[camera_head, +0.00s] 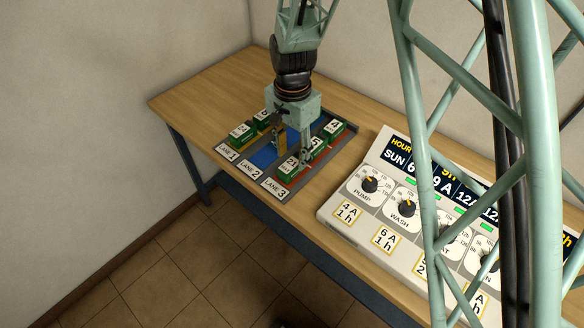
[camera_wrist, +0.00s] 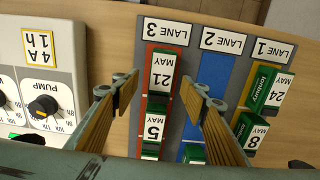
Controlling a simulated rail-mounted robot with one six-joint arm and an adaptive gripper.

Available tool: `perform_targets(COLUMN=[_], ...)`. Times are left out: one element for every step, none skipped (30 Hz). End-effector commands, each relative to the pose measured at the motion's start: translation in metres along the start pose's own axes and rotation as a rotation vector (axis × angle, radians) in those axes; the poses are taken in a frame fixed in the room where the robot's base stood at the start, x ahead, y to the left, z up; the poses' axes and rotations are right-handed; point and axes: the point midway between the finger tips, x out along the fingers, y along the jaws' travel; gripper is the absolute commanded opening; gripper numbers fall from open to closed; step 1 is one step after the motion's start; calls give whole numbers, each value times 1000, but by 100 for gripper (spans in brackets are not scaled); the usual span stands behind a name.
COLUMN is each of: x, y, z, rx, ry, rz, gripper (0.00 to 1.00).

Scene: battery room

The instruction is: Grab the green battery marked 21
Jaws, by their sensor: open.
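The green battery marked 21 (camera_head: 288,170) has a white label and sits at the front of lane 3. In the wrist view the battery 21 (camera_wrist: 162,72) shows its label upside down, beside the "LANE 3" sign. My gripper (camera_head: 293,151) is above the rack, pointing down, just behind that battery in the head view. In the wrist view my gripper (camera_wrist: 164,90) is open, one finger on each side of lane 3. Nothing is held. The height gap to the battery is hard to tell.
Battery 5 (camera_wrist: 153,128) stands directly behind 21 in lane 3. Lane 1 holds battery 24 (camera_wrist: 274,88) and battery 8 (camera_wrist: 252,132). The front of blue lane 2 (camera_wrist: 213,75) is bare. A control panel (camera_head: 350,207) with knobs stands right of the rack on the wooden table (camera_head: 215,92).

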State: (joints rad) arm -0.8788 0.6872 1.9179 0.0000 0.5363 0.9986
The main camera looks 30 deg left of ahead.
Motion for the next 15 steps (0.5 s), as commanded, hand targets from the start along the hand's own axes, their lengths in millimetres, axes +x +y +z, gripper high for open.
perform_targets(x=[0,0,0,0,0,0,1,2,3,4,6,8,11,13,17], y=[0,0,0,0,0,0,0,0,0,0,0,0,0,-1,-1], z=[0,0,0,0,0,0,0,0,0,0,0,0,0,0,0], rx=[0,0,0,0,0,0,0,0,0,0,0,0,0,0,0], ry=[0,0,0,0,0,0,0,0,0,0,0,0,-1,-1,-1], rz=[0,0,0,0,0,0,0,0,0,1,1,1,1,1,1], gripper=[40,40,40,40,40,40,40,40,40,40,40,40,40,40,40])
